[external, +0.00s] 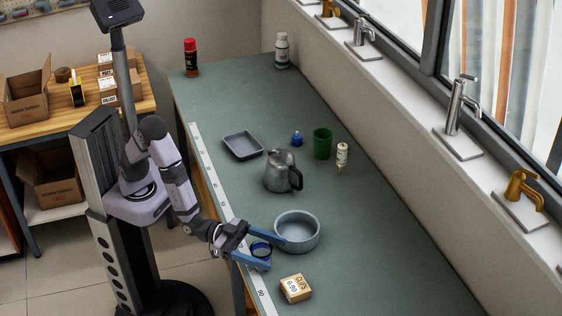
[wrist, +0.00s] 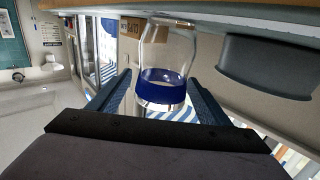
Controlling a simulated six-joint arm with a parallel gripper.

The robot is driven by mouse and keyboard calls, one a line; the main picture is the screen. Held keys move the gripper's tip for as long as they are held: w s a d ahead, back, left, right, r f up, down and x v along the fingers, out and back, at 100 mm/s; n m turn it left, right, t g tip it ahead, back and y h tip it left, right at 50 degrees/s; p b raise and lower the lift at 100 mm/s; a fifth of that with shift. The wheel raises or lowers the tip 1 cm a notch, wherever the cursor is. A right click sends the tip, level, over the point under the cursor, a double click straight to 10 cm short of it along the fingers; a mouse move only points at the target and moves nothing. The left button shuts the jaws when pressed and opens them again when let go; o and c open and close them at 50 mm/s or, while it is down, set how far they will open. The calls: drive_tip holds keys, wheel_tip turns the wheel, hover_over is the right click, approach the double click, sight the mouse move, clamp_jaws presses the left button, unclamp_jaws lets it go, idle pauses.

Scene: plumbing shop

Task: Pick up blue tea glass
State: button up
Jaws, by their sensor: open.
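The blue tea glass (external: 261,249) stands near the front edge of the green bench, partly hidden by my gripper in the external view. In the wrist view the glass (wrist: 161,85) is clear with a dark blue band. My gripper (external: 273,253) is open, with its two blue fingers on either side of the glass. In the wrist view the fingers (wrist: 158,85) flank the glass, and a small gap seems to show on each side. I cannot tell whether either finger touches it.
A grey bowl (external: 297,243) stands close beside one finger. A small clips box (external: 296,288) lies nearby toward the camera. A metal jug (external: 278,172), a grey tray (external: 243,146) and a green cup (external: 322,143) stand farther back. The bench right of the bowl is clear.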

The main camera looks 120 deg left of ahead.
drive_tip(key=shift+w, duration=0.9)
drive_tip(key=c, duration=1.1)
drive_tip(key=shift+r, duration=0.15)
wheel_tip(320, 180, up, 10)
drive_tip(key=shift+f, duration=0.1)
